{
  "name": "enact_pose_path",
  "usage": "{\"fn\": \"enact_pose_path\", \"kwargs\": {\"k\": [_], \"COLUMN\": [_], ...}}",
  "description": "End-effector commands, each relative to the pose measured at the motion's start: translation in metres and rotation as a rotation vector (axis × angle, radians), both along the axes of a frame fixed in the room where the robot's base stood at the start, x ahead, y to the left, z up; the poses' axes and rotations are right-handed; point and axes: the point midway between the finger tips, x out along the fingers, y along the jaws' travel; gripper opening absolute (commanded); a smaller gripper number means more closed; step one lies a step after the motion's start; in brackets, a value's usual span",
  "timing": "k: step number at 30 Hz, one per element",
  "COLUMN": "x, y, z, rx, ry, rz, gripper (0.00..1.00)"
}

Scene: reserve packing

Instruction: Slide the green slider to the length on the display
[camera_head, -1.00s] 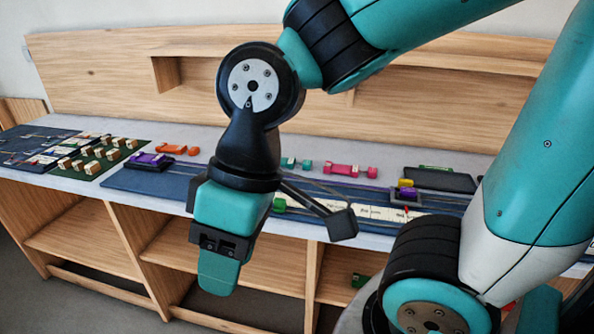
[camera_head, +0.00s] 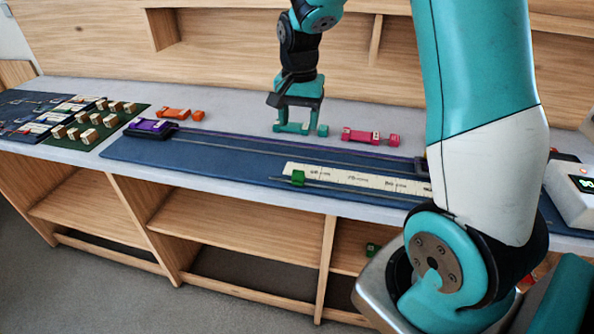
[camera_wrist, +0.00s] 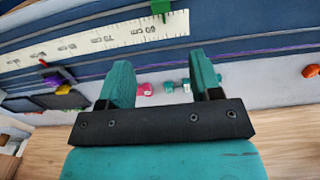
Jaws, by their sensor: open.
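The green slider (camera_head: 298,178) sits at the left end of the pale ruler strip (camera_head: 408,186) on a long blue mat (camera_head: 225,165). The slider also shows at the top of the wrist view (camera_wrist: 160,7), on the rail along the ruler (camera_wrist: 100,40). My gripper (camera_head: 300,122) is open and empty above the rear of the bench, behind the slider and apart from it. Its two teal fingers (camera_wrist: 160,80) show in the wrist view. A white device with a small dark display (camera_head: 583,184) is cut by the right edge; its reading is not legible.
Teal pieces (camera_head: 322,130) lie behind the mat near my fingers, with a pink piece (camera_head: 361,136) to their right and an orange one (camera_head: 173,113) to the left. A green board with several blocks (camera_head: 88,128) stands far left.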

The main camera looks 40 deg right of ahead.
Motion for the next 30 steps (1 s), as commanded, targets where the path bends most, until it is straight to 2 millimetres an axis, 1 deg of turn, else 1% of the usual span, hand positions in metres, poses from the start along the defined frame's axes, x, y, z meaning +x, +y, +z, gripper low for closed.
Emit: {"fn": "enact_pose_path", "kwargs": {"k": [3, 12, 18, 21, 24, 30], "x": [-0.001, -0.001, -0.001, 0.000, 0.000, 0.000], "y": [0.002, 0.004, 0.004, 0.004, 0.004, 0.004], "z": [-0.026, -0.095, -0.130, -0.142, -0.148, -0.151], "rx": [0.003, 0.003, 0.003, 0.002, 0.002, 0.001], "ry": [0.008, 0.007, 0.003, 0.002, 0.001, -0.002], "rz": [0.005, 0.010, 0.011, 0.011, 0.011, 0.011], "gripper": [0.58, 0.58, 0.58, 0.58, 0.58, 0.58]}}
